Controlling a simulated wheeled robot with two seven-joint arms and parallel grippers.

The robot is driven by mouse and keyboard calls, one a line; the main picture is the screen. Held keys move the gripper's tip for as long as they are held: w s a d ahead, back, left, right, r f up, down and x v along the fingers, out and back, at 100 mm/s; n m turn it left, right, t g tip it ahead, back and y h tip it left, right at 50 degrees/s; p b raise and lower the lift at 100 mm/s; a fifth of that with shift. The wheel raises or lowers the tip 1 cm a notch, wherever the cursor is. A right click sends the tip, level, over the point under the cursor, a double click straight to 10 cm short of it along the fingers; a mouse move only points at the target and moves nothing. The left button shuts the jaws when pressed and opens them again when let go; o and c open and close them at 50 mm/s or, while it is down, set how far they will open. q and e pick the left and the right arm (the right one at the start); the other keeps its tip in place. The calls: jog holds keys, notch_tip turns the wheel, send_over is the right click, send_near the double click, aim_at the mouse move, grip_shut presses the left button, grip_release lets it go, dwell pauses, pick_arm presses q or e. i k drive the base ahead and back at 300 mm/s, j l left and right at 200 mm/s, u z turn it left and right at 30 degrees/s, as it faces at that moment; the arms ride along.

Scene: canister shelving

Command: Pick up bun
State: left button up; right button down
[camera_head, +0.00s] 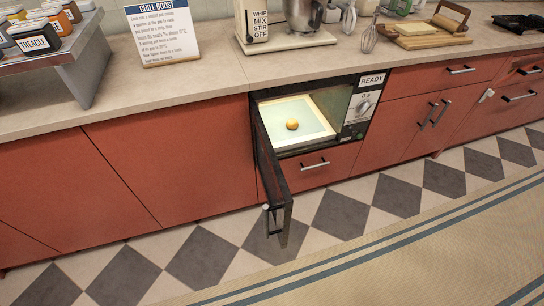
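A small round golden-orange bun (292,124) rests on the pale floor of a lit built-in oven (317,137) under the counter. The oven door (271,165) is swung open to the left and stands out from the cabinet front. The bun lies near the middle of the oven floor, with nothing touching it. Neither of my grippers shows in the head view.
The counter (200,85) above holds a "CHILL BOOST" sign (162,31), a mixer (292,30), a whisk (370,38) and a wooden board (425,35). Labelled jars stand on a grey shelf (72,50) at left. The checkered floor in front is clear.

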aim_at(291, 124)
jog(key=i+l, duration=0.2)
jog(key=l, duration=0.15)
jog(key=i+l, duration=0.15)
jog(key=l, duration=0.2)
jog(key=i+l, duration=0.2)
jog(key=l, duration=0.2)
jog(key=i+l, duration=0.2)
jog(key=l, duration=0.15)
jog(key=i+l, duration=0.2)
jog(key=l, duration=0.15)
